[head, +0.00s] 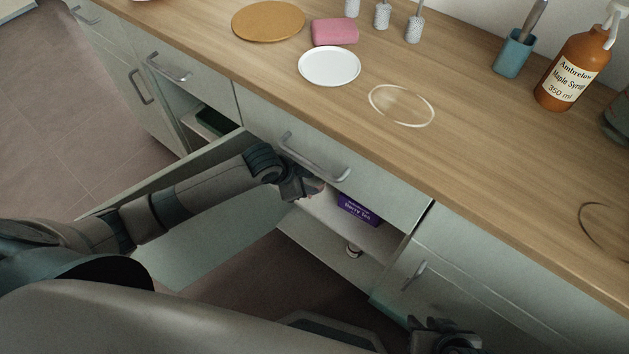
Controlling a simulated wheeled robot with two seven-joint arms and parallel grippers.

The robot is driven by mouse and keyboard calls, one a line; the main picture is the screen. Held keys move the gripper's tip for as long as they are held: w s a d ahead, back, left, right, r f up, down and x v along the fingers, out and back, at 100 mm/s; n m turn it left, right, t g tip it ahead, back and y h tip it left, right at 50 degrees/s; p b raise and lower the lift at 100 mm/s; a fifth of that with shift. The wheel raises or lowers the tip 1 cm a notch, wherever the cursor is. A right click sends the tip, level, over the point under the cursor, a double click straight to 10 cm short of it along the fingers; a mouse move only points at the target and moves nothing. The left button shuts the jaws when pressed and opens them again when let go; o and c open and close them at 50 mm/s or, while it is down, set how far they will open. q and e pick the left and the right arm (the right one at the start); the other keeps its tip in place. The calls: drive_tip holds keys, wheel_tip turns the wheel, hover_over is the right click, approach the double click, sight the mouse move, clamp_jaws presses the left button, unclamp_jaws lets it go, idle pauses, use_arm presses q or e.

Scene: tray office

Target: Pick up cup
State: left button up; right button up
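I cannot clearly make out a cup. A small round white and dark item (353,251) stands low inside the open cabinet below the counter; it is too small to tell whether it is a cup. A teal cup-like holder (513,56) with a handle sticking out of it stands at the back of the counter. My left gripper (316,189) is at the cabinet opening, under a drawer handle and left of a purple tea box (359,207). Its fingers are too small to read. My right gripper (445,338) is low at the bottom edge, partly cut off, by the right cabinet front.
An open cabinet door (200,245) stands out behind my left arm. The wooden counter (480,160) holds a white plate (330,66), a pink sponge (334,32), a round board (268,20), a syrup bottle (572,70) and several small white items. Its middle right is clear.

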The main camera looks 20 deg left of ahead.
sight(314, 184)
use_arm(q)
drive_tip(key=x, duration=0.2)
drive_tip(key=b+x, duration=0.1)
drive_tip(key=shift+s+d+f, duration=0.2)
drive_tip(key=shift+f, duration=0.25)
drive_tip(key=shift+w+d+f, duration=0.2)
drive_tip(key=shift+w+f, duration=0.15)
drive_tip(key=shift+f, duration=0.25)
use_arm(e)
drive_tip(key=shift+w+a+r+t+y, duration=0.1)
drive_tip(key=shift+w+a+t+y, duration=0.3)
drive_tip(key=shift+a, duration=0.4)
use_arm(q)
clamp_jaws()
use_arm(e)
drive_tip(key=shift+d, duration=0.1)
